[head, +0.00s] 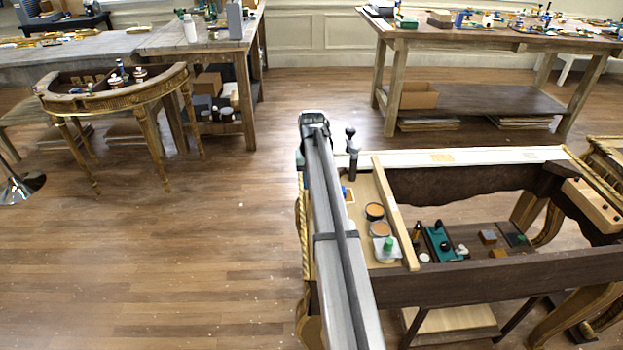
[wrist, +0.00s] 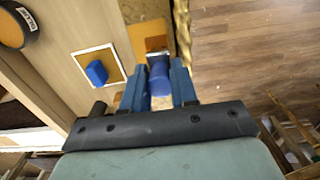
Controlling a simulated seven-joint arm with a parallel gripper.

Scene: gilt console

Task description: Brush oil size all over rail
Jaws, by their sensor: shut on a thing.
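In the wrist view, my gripper (wrist: 166,88) is shut on the blue handle of a brush (wrist: 160,80). A carved gilt rail (wrist: 182,25) runs away from me just beyond the brush, along the board's edge. I cannot tell whether the brush touches it. In the head view, the gilt rail (head: 302,225) shows partly along the left end of the console. My forearm hides the gripper and the brush there. I cannot tell which jar holds oil size.
A pale board (head: 361,218) beside the rail carries open jars (head: 375,211) and a green-topped container (head: 387,245). In the wrist view, a blue block (wrist: 97,72) lies on a white-edged square, near an orange pad (wrist: 146,36). Floor left of the console is clear.

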